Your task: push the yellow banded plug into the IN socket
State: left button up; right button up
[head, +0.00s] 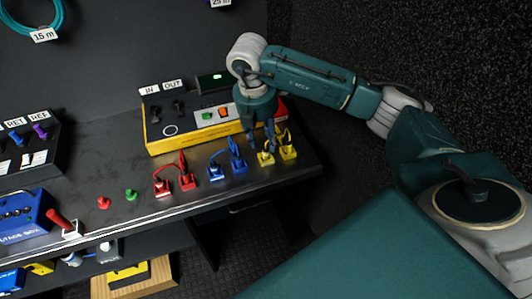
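Two yellow plugs stand at the right end of the row on the dark counter, a left one (265,158) and a right one (288,151). I cannot make out their bands. My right gripper (262,140) points down just above and behind the left yellow plug, in front of the yellow-edged panel box (195,138). Its fingers are small and dark, and whether they hold anything is unclear. The IN label (150,90) stands on top of the box at its left; the socket under it is dark and hard to make out. My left gripper is out of view.
Red plugs (186,181) and blue plugs (238,164) with looped cables stand left of the yellow ones. An OUT label (173,84) is beside IN. A blue box (22,215) and a RET/REF panel (30,142) are at the left. The counter's front edge is close.

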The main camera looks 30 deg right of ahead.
aim_at(265, 148)
jog(key=shift+f, duration=0.4)
jog(key=f, duration=0.1)
jog(key=f+p, duration=0.1)
jog(key=f, duration=0.2)
jog(key=shift+w+d+f+p, duration=0.15)
jog(key=shift+d+p, duration=0.15)
jog(key=shift+d, duration=0.05)
grip_shut()
